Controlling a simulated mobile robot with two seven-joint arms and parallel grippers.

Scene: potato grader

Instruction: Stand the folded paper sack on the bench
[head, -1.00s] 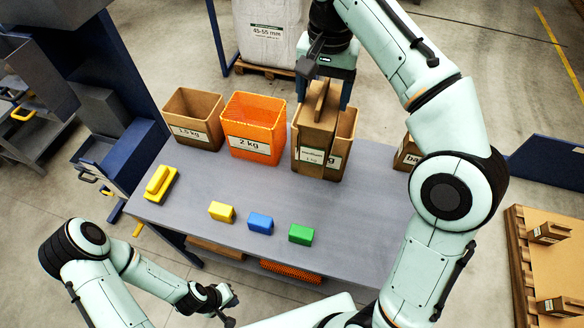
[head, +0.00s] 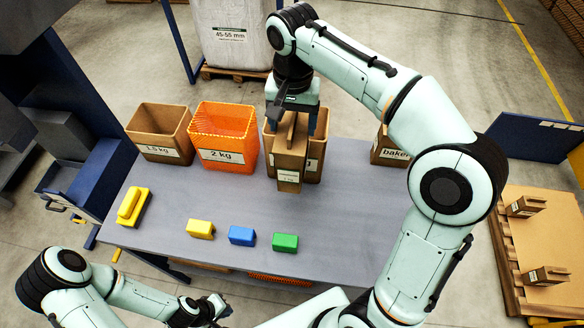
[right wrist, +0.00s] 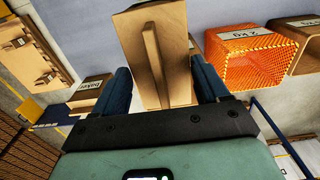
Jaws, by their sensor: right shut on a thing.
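The folded paper sack (head: 290,160) is a brown upright packet with a small label on its front. It hangs in my right gripper (head: 293,110), in front of a brown box (head: 318,150) at the back of the bench. In the right wrist view the sack (right wrist: 168,60) stands between the two blue fingers of my right gripper (right wrist: 160,88). I cannot tell whether its base touches the grey bench (head: 330,225). My left gripper (head: 215,308) is low at the front left, apart from the bench objects; its fingers are too small to read.
A 1.5 kg brown box (head: 160,135) and an orange 2 kg crate (head: 225,140) stand at the back left. A "baker" box (head: 388,150) is at the right. The bench middle is clear.

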